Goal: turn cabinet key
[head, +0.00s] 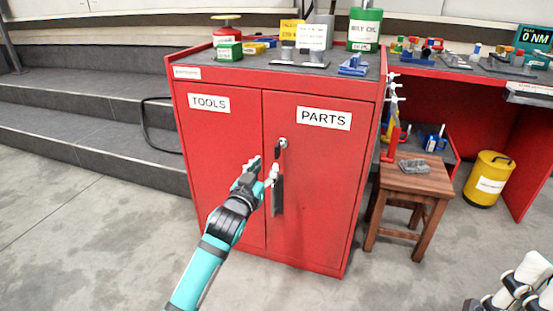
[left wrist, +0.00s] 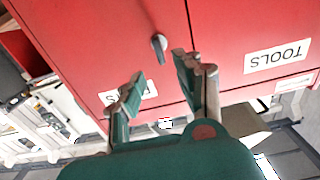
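The red cabinet (head: 225,155) stands ahead with two closed doors, labelled TOOLS and PARTS. A small silver key or lock piece (head: 283,143) sits on the PARTS door near the seam, above a dark vertical handle (head: 277,195). My left gripper (head: 264,170) is just below and left of the key in the head view. In the left wrist view, which is turned over, my left gripper (left wrist: 158,78) is open with a clear gap between its fingers. The key (left wrist: 159,47) shows just beyond that gap, apart from both fingertips.
Cans, boxes and signs crowd the cabinet top (head: 260,72). A wooden stool (head: 415,185) stands to the right, with a yellow canister (head: 489,180) and a red workbench (head: 425,60) beyond. Grey steps (head: 90,130) lie at left. The floor in front is clear.

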